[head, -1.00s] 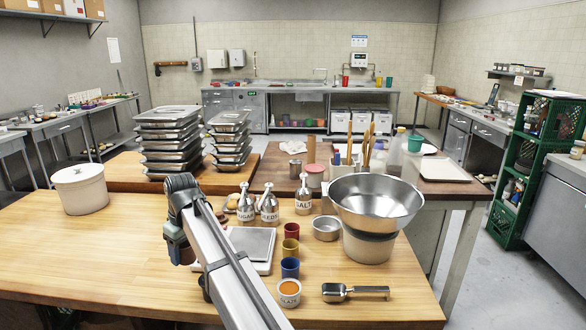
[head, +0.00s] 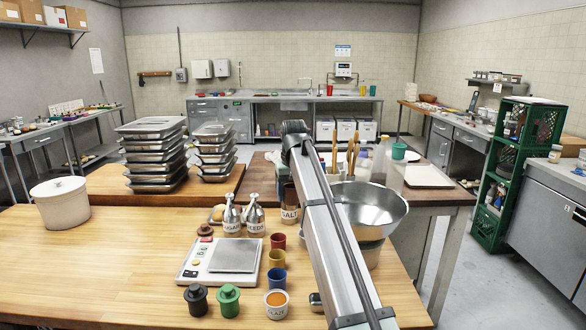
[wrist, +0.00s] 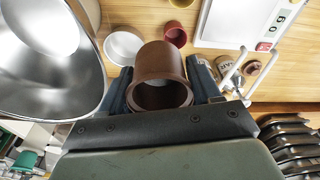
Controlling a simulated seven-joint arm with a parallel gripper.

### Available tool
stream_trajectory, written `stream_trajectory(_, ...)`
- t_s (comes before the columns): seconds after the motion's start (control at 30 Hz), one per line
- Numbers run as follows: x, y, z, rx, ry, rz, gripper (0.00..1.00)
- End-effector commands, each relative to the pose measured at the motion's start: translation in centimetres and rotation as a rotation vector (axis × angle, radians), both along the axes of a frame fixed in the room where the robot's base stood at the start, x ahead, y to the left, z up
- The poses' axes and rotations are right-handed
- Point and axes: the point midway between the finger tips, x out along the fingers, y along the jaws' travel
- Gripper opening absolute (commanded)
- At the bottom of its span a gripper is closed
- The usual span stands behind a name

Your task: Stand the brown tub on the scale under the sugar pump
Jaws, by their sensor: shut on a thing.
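The brown tub (wrist: 160,66) is between the fingers of my gripper (wrist: 162,88) in the wrist view, its round open mouth facing the camera. My gripper is shut on it. In the head view my arm hides most of the gripper; a brown patch (head: 288,190) above the salt pump seems to be the tub. The white scale (head: 190,273) lies on the front table, its metal plate (head: 235,256) bare. The sugar pump (head: 232,216) stands just behind the scale. The scale also shows in the wrist view (wrist: 211,35), apart from the tub.
Red (head: 278,241), yellow (head: 276,259) and blue (head: 276,279) cups line the scale's right side. A steel bowl (head: 377,205) is right of my arm. The table's left is mostly clear.

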Motion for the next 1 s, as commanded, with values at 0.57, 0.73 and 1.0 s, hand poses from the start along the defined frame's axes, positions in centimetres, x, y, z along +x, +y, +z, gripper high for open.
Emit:
stream_trajectory(0.57,1.0,-13.2,1.3,0.0,0.003,-0.251,0.32)
stream_trajectory(0.73,-0.5,-15.1,-2.7,-0.001,0.003,-0.261,0.32)
stream_trajectory(1.0,-2.7,-17.2,-6.8,0.0,0.001,-0.255,0.32)
